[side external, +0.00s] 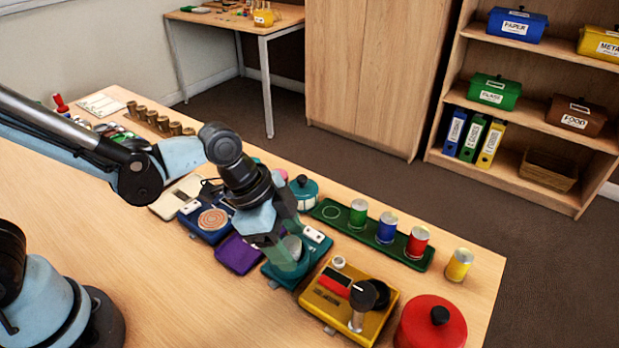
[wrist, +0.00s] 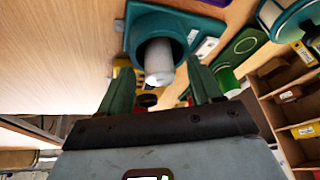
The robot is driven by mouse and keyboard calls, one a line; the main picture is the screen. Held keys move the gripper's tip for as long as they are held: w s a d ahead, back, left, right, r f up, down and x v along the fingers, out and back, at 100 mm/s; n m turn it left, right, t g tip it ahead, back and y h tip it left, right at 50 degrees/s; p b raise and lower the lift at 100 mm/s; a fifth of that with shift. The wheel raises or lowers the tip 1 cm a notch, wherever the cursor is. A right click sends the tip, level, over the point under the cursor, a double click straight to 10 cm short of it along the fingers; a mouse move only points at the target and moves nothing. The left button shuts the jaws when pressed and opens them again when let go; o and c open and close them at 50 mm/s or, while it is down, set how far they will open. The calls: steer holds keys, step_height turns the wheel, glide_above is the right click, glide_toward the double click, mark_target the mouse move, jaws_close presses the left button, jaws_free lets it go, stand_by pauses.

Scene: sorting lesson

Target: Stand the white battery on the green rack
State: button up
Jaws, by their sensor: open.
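The white battery (wrist: 160,62) sticks out of a round teal holder (wrist: 143,27) in the wrist view. In the side view its pale body (side external: 292,246) shows partly behind my gripper's fingers. My gripper (side external: 284,254) is open over the teal holder. In the wrist view, the fingers of my gripper (wrist: 160,88) are spread, with the battery between and beyond them; I cannot tell if they touch it. The long green rack (side external: 384,243) lies behind and to the right. It carries a green, a blue and a red can, and an empty ring mark (side external: 331,212) at its left end.
A yellow can (side external: 459,265) stands off the rack's right end. A yellow box (side external: 330,310) with a black knob and a red lidded pot (side external: 430,322) are in front. A teal-white pot (side external: 303,192) stands near the rack's left end. The table's left front is clear.

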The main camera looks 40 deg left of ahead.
jaws_close()
stand_by(0.3)
steer(key=shift+r, duration=0.1)
